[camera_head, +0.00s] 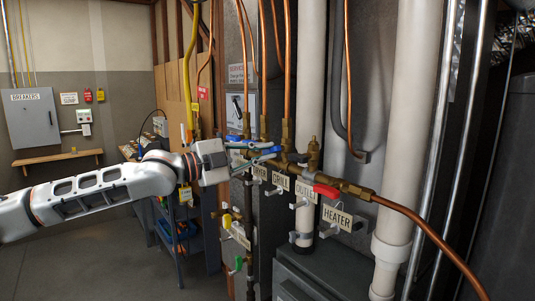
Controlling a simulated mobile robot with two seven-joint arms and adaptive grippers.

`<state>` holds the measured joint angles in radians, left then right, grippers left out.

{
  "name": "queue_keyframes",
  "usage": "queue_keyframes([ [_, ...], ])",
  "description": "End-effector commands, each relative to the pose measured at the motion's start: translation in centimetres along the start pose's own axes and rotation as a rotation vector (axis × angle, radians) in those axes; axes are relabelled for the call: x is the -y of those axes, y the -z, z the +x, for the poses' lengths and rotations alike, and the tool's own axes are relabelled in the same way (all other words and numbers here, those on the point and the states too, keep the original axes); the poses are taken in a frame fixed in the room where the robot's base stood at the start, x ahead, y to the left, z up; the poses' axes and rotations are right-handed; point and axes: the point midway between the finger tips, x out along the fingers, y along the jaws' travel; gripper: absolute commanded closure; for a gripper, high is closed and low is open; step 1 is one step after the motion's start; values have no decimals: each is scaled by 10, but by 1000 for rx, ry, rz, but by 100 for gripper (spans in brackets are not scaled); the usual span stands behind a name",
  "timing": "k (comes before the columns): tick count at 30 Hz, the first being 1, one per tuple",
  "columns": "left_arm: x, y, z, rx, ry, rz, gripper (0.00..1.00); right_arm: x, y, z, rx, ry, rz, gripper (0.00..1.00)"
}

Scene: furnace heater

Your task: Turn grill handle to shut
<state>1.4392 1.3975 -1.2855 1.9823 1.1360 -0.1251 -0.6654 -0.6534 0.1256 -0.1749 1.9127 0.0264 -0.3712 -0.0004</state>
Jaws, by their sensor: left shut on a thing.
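The grill label (281,181) hangs under a brass pipe at the centre. A blue valve handle (272,149) reaches left from the brass valve above this label, and I take it as the grill handle. My left gripper (262,155) comes in from the left with its fingers shut on this blue handle. The fingers partly hide it, so its exact angle is hard to tell. Another blue handle (233,138) sits behind and to the left, near the dryer label (259,173). My right gripper is not in view.
A red handle (327,190) sits to the right, above the heater label (337,216). Copper pipes (288,60) rise close behind the valves. A thick white pipe (408,120) stands to the right. Yellow (227,220) and green (238,263) handles are below. Open floor lies at the lower left.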

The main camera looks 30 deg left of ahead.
Motion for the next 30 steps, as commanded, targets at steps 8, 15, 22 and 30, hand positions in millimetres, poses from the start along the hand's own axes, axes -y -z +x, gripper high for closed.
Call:
queue_keyframes([
  [8, 2, 1, 0, -2, 2, 8, 100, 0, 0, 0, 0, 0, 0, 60],
  [15, 4, 2, 0, -2, -7, 93, 100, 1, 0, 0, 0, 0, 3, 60],
  [22, 3, 1, 0, -1, -34, 249, 100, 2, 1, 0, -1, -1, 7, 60],
  [30, 3, 1, 0, 0, -53, 374, 70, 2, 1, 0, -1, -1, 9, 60],
])
